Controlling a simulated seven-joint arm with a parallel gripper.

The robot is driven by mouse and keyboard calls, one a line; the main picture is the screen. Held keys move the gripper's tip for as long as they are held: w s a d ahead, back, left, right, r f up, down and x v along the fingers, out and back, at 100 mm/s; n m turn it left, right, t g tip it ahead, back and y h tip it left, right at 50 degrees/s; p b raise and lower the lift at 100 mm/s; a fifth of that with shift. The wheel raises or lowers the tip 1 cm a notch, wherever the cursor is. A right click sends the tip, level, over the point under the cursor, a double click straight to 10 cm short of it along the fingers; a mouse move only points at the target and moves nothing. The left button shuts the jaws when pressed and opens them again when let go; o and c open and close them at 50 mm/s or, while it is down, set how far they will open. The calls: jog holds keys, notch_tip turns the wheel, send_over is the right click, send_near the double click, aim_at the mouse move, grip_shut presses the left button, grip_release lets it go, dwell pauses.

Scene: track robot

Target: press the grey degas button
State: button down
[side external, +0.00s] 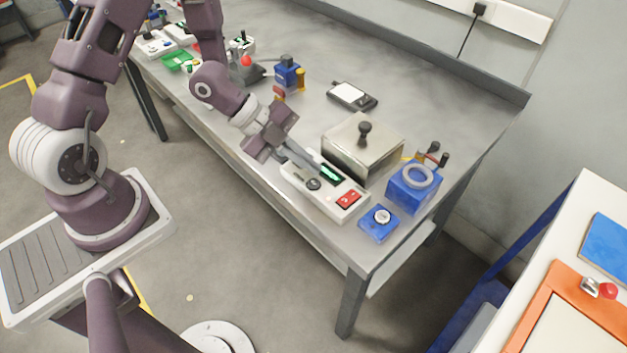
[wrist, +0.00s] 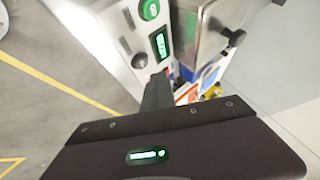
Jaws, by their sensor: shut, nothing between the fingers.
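A white control panel (side external: 323,194) lies along the front of a metal tank (side external: 360,148) with a black-knobbed lid. It carries a green display (side external: 331,173), a dark round knob (side external: 313,184) and a red rocker switch (side external: 348,199). In the wrist view the panel (wrist: 98,32) shows a green round button (wrist: 149,9), the display (wrist: 160,44), the dark knob (wrist: 139,61) and a small dark spot beside the green button. I cannot tell whether that spot is the grey degas button. My gripper (side external: 316,168) is shut and empty, its fingertips (wrist: 158,78) over the panel near the display; contact is unclear.
A blue block with a ring (side external: 414,184) and a small blue box (side external: 379,223) stand right of the panel. A black-and-white scale (side external: 352,96) lies behind. Other devices stand farther left. The bench middle (side external: 290,30) has clear room.

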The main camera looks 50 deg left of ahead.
aim_at(309, 181)
jog(key=shift+f, duration=0.6)
dwell(1.6)
jog(key=shift+f, duration=0.4)
jog(key=shift+f, duration=0.4)
dwell(0.4)
jog(key=shift+r, duration=0.8)
jog(key=shift+r, duration=2.5)
